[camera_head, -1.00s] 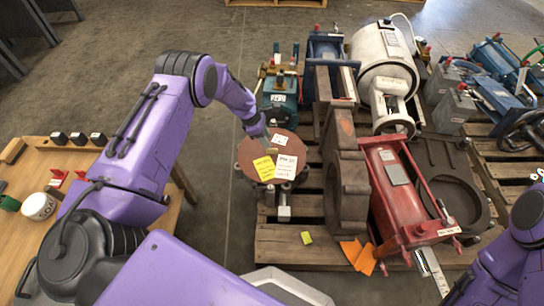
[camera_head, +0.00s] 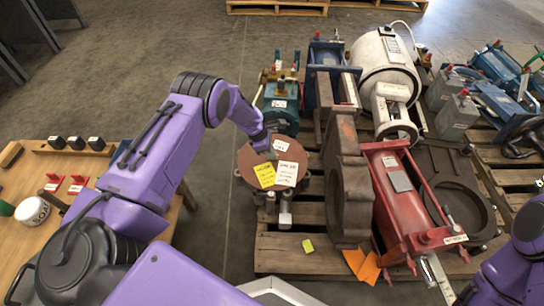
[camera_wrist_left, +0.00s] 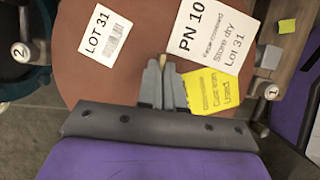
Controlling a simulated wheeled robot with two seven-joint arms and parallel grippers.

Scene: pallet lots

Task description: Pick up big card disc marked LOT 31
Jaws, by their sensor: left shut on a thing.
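The big card disc (camera_head: 246,160) is brown and round, and lies flat at the left edge of the near pallet. It carries a white LOT 31 label (camera_wrist_left: 105,35), a larger white PN 10 sheet (camera_wrist_left: 208,35) and a yellow note (camera_wrist_left: 212,90). My right gripper is out of view.
The wooden pallet (camera_head: 290,262) also holds a red cylinder unit (camera_head: 400,195), a brown cast block (camera_head: 345,195), a white motor (camera_head: 384,65) and a blue-green pump (camera_head: 281,108) close behind the disc. A wooden table (camera_head: 100,165) stands left, with bare floor between.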

